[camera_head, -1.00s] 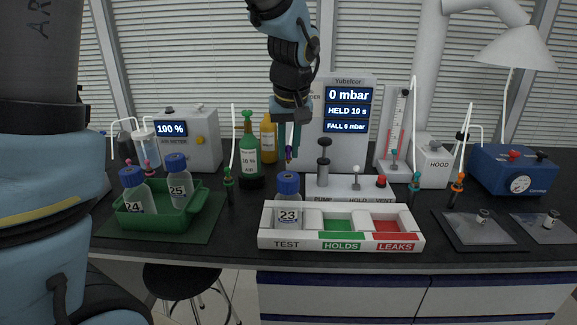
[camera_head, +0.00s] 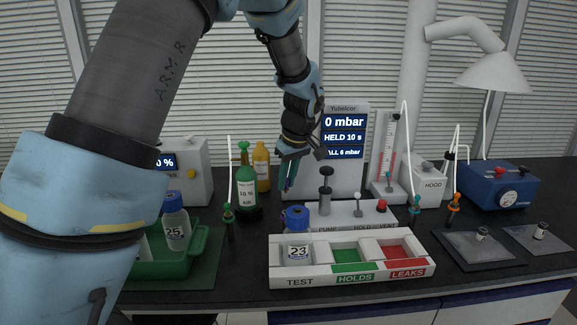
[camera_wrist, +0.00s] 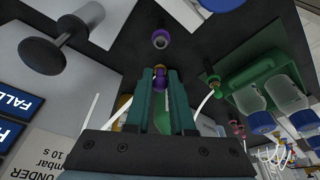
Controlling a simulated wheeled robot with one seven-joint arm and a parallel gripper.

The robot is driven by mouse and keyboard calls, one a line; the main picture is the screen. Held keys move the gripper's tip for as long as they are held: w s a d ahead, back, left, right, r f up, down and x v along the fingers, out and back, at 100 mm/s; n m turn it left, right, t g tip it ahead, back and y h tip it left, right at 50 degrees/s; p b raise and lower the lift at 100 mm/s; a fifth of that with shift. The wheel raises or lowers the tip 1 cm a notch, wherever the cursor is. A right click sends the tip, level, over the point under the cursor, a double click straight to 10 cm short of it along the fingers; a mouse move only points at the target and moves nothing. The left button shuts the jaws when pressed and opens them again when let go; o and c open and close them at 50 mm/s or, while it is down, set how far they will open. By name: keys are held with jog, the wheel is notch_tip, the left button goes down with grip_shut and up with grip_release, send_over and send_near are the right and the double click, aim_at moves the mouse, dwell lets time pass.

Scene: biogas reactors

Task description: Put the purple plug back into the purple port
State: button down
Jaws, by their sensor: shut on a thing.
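My gripper (camera_head: 287,184) hangs above the bench, behind and above bottle 23, with its teal fingers pointing down. In the wrist view my gripper (camera_wrist: 160,73) is shut on the purple plug (camera_wrist: 160,82), which sits between the fingertips. The purple port (camera_wrist: 161,39) shows in the wrist view as a purple ring with a pale centre, beyond the fingertips and apart from the plug. I cannot make out the port in the head view, and the plug is too small to tell there.
Bottle 23 (camera_head: 298,248) stands in the TEST compartment of the white tray (camera_head: 350,282). The pump plunger (camera_head: 325,190) stands right of my gripper. A green bottle (camera_head: 246,190) and a green-topped post (camera_head: 229,213) stand to its left. The green crate (camera_head: 198,248) is partly behind my arm.

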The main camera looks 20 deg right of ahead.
jog(key=shift+f+b, duration=1.55)
jog(key=shift+f, duration=1.05)
jog(key=shift+f+b, duration=0.85)
jog(key=shift+f, duration=0.05)
dwell(0.4)
jog(key=c, duration=0.7)
grip_release()
jog(key=b+v, duration=0.2)
jog(key=v, duration=0.8)
jog(key=shift+s+d+r, duration=0.1)
jog(key=shift+s+r, duration=0.05)
jog(key=shift+r, duration=0.2)
